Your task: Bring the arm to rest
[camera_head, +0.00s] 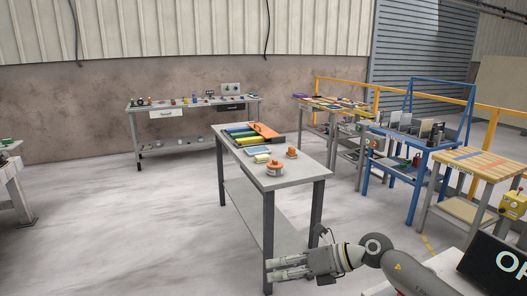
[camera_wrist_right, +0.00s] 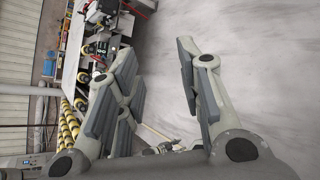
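My right arm (camera_head: 410,275) comes in from the bottom right of the head view. My right gripper (camera_head: 290,268) is in front of the near legs of the grey table (camera_head: 297,176) and points left, below the tabletop. In the right wrist view my right gripper (camera_wrist_right: 160,85) shows its fingers spread wide apart, with nothing between them. My left gripper is not in either view.
The grey table holds an orange-lidded pot (camera_head: 274,169) and several coloured items. A back workbench (camera_head: 190,106), a blue rack (camera_head: 415,150) and a wooden-topped table (camera_head: 480,165) stand farther off. Floor (camera_head: 130,235) on the left is clear.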

